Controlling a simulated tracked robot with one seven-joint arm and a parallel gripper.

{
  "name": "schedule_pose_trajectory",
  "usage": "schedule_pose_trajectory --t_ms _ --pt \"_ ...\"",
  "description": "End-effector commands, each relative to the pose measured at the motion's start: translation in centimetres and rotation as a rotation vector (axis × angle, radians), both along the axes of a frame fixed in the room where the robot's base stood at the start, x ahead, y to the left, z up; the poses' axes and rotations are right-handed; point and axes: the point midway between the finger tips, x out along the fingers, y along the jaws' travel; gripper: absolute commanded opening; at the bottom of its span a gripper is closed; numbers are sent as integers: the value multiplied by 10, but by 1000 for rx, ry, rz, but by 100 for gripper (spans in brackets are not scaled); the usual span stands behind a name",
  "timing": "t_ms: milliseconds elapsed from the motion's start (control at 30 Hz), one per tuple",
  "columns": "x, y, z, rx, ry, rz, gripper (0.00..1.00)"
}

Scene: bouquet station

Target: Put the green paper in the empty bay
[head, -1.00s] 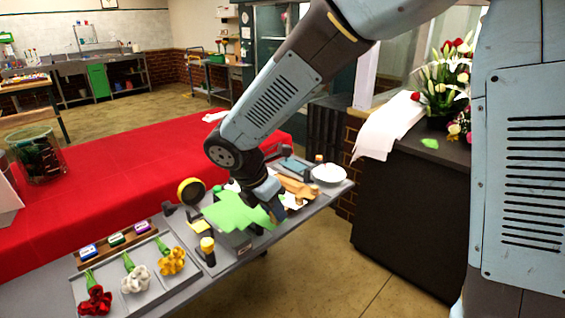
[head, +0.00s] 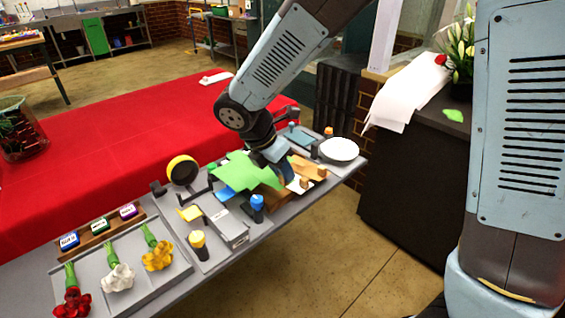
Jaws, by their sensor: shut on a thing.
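My gripper (head: 282,168) is shut on the green paper (head: 238,170). The paper is a flat, ragged-edged sheet reaching left from the jaws, above the far part of the grey bench (head: 215,262). A white sheet (head: 301,184) lies just right of the gripper. The fingertips are mostly hidden by the wrist. The green paper and my gripper cover the bays beneath, so I cannot tell which one is empty or whether the paper touches anything.
A grey box (head: 229,231), a blue-capped bottle (head: 257,208) and a yellow-capped bottle (head: 198,245) stand nearer. Wooden pieces (head: 308,168) and a white plate (head: 338,150) are at right. A flower tray (head: 134,295) is at front left. A yellow-rimmed round thing (head: 182,168) stands left.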

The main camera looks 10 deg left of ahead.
Motion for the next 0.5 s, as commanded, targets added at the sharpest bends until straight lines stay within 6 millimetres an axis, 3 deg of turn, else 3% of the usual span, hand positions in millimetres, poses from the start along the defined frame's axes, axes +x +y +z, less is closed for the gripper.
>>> schedule_pose_trajectory --t_ms 500 --pt "-1 1 -42 -1 1 1 0"
